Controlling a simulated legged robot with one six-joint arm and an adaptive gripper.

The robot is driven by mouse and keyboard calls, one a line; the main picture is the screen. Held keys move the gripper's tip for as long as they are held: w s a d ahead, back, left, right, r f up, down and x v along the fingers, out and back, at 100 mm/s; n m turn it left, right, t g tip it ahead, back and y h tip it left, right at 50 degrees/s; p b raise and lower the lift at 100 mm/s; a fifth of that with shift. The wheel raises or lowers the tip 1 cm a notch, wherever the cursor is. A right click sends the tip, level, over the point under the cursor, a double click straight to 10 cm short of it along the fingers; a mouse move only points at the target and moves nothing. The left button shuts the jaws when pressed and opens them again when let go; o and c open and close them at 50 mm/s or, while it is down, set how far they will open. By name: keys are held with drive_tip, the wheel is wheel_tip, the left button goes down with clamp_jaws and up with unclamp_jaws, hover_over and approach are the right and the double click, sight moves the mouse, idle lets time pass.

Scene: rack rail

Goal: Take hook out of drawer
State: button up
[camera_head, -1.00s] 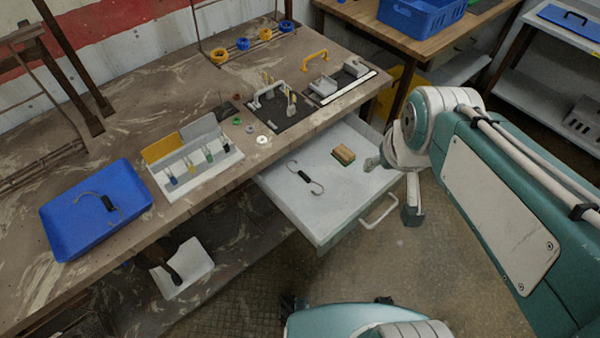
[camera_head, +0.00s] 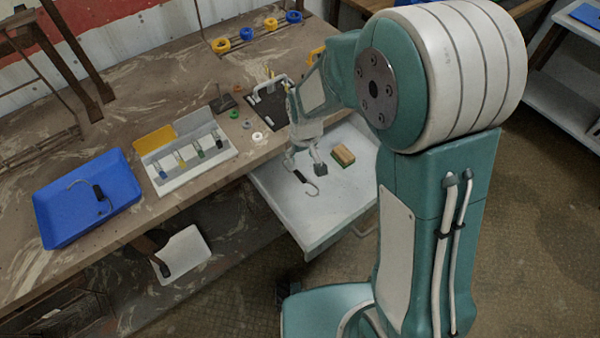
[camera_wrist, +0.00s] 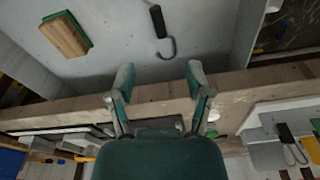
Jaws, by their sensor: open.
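The open drawer (camera_head: 338,205) sticks out from under the workbench. A metal hook with a black grip (camera_head: 305,182) lies on its floor, and the same hook shows in the wrist view (camera_wrist: 161,30). My gripper (camera_head: 303,160) is above the drawer near the bench edge, open and empty. In the wrist view my gripper's fingers (camera_wrist: 160,75) are spread apart, with the hook beyond them and not touching. In the head view the gripper covers part of the hook's upper end.
A wood-and-green block (camera_head: 343,155) lies in the drawer beside the hook. A blue tray (camera_head: 60,222) holding another hook (camera_head: 98,195) stands on the bench at left. A white box with compartments (camera_head: 190,160) and several rings are near the bench edge.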

hover_over(300, 175)
drive_tip(key=f, duration=0.4)
drive_tip(key=shift+s+a+f, duration=0.2)
drive_tip(key=shift+s+f, duration=0.1)
drive_tip(key=shift+f, duration=0.1)
drive_tip(key=f, duration=0.4)
drive_tip(key=shift+w+d+f, duration=0.1)
drive_tip(key=shift+w+d, duration=0.15)
drive_tip(key=shift+d, duration=0.15)
drive_tip(key=shift+w+a+f, duration=0.1)
drive_tip(key=shift+a+f, duration=0.05)
drive_tip(key=shift+f, duration=0.35)
clamp_jaws()
